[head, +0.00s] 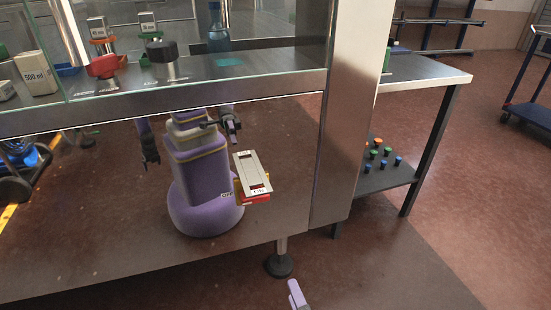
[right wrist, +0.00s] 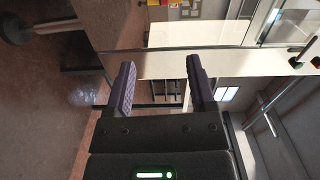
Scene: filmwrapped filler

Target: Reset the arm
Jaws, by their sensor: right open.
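My right gripper (right wrist: 161,80) shows in the right wrist view with its two dark purple-padded fingers wide apart and nothing between them. In the head view only a light purple tip of my right gripper (head: 297,294) shows at the bottom edge, in front of the cabinet and over the floor. The rest of that arm is outside the head view. My left gripper does not show directly. A purple body with two arms, apparently my own reflection, shows in the shiny cabinet front.
A steel cabinet (head: 110,255) with a glass-fronted shelf fills the left and middle. Floor at lower right is clear.

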